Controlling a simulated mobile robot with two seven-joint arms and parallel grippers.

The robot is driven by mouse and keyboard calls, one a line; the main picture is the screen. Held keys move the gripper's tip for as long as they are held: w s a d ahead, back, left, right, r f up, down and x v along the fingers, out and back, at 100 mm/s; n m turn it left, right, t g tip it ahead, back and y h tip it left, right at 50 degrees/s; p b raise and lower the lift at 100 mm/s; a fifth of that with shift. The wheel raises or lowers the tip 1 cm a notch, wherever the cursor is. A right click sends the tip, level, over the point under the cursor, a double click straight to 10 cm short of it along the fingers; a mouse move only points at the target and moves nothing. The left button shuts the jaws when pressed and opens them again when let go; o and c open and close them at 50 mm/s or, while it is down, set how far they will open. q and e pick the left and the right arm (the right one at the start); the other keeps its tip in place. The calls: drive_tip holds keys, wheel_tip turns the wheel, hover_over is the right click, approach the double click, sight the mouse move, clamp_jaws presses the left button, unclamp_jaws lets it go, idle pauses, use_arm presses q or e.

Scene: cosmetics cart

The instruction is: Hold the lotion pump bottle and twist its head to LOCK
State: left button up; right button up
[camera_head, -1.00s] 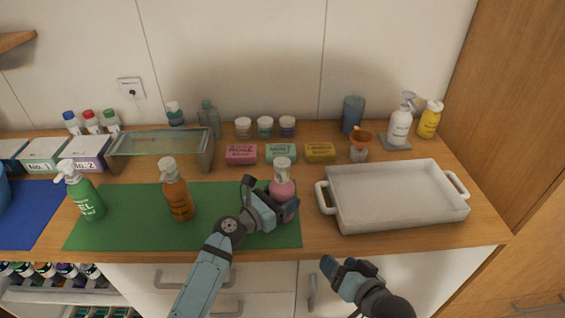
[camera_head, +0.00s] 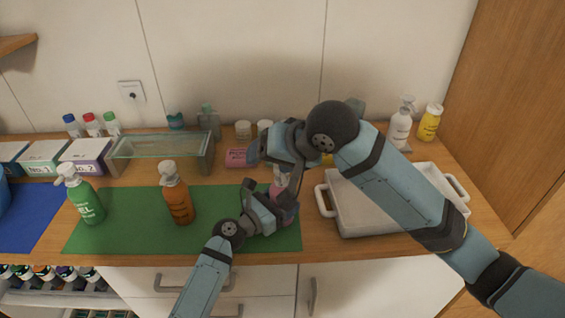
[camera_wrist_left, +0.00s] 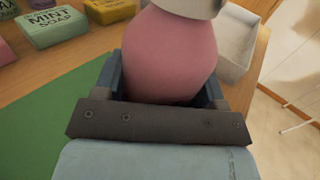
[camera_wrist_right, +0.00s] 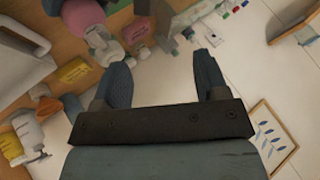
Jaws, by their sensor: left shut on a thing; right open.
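The pink lotion pump bottle (camera_head: 278,187) stands upright at the right end of the green mat (camera_head: 130,232), partly hidden by my arms. My left gripper (camera_head: 269,203) is shut around its body. In the left wrist view the pink body (camera_wrist_left: 170,55) sits between the fingers, with a white collar (camera_wrist_left: 195,6) at the top edge. My right gripper (camera_head: 274,152) is open above and behind the bottle. In the right wrist view, the white pump head (camera_wrist_right: 106,46) is beyond the left finger, not between the open fingers (camera_wrist_right: 163,78). Which way its nozzle points is unclear.
An amber pump bottle (camera_head: 177,196) and a green one (camera_head: 85,198) stand to the left on the mat. A white tray (camera_head: 345,218) lies close on the right, partly under my right arm. Soap boxes (camera_head: 237,158) and a glass-topped stand (camera_head: 158,142) are behind.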

drive_tip(key=w+d+r+n+g+h, duration=0.1)
drive_tip(key=w+d+r+n+h, duration=0.1)
drive_tip(key=d+r+h, duration=0.3)
drive_tip(key=shift+h, duration=0.4)
drive_tip(key=x, duration=0.4)
drive_tip(key=a+x, duration=0.1)
drive_tip(key=x, duration=0.8)
drive_tip(key=shift+s+a, duration=0.2)
drive_tip(key=shift+s, duration=0.05)
drive_tip(key=shift+c, duration=0.2)
drive_tip(key=c, duration=0.9)
